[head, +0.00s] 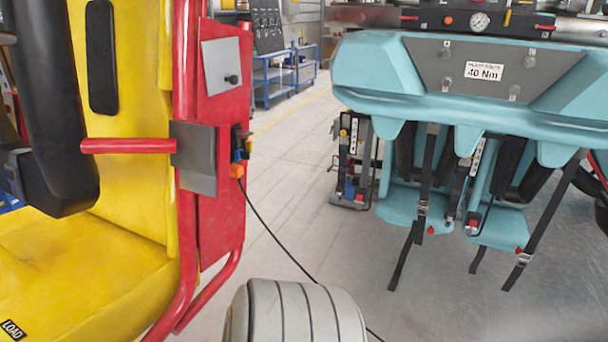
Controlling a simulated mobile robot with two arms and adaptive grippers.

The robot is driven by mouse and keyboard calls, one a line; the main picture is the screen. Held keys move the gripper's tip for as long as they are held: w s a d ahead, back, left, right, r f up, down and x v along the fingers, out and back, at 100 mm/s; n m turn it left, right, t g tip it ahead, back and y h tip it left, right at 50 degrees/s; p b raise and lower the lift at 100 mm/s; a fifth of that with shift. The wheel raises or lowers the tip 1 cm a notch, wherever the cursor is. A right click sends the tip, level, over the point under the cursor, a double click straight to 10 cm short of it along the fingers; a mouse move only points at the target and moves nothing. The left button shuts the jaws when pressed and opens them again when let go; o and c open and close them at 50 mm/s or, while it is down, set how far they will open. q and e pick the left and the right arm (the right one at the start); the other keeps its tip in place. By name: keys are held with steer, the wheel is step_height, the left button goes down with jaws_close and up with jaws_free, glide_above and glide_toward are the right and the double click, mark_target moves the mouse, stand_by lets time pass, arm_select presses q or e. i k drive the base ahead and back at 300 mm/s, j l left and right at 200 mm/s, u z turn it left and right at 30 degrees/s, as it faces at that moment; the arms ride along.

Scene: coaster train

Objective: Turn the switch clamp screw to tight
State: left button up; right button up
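A small switch-like unit (241,150) with blue, yellow and orange parts sits on the right edge of the red side frame (219,185) of the yellow car. A black cable (277,240) hangs from its orange end to the floor. Its clamp screw is too small to make out, so I cannot tell whether it is tight. A grey plate (220,62) with a black knob (232,79) is on the red frame above. A grey block (195,158) with a red bar (128,146) is beside the unit. Neither of my grippers is in view.
A yellow seat (70,265) with a black restraint (55,110) fills the left. A turquoise seat row (390,70) marked 40 Nm, with hanging straps, stands right. A grey ribbed rounded part (297,315) is at the bottom middle. Open floor (295,160) lies between the seats.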

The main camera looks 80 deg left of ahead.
mark_target(243, 134)
steer(key=k+l+u, duration=0.1)
steer(key=k+u, duration=0.15)
steer(key=u, duration=0.15)
steer(key=k+u, duration=0.25)
steer(key=u, duration=3.7)
steer(key=k+l+z, duration=0.1)
steer(key=z, duration=0.35)
steer(key=l+z, duration=0.35)
steer(key=z, duration=0.15)
steer(key=l+z, duration=0.2)
steer(key=z, duration=0.25)
steer(key=i+l+u, duration=0.1)
steer(key=l+u, duration=0.45)
steer(key=u, duration=0.15)
steer(key=i+l+u, duration=0.1)
steer(key=l+u, duration=0.25)
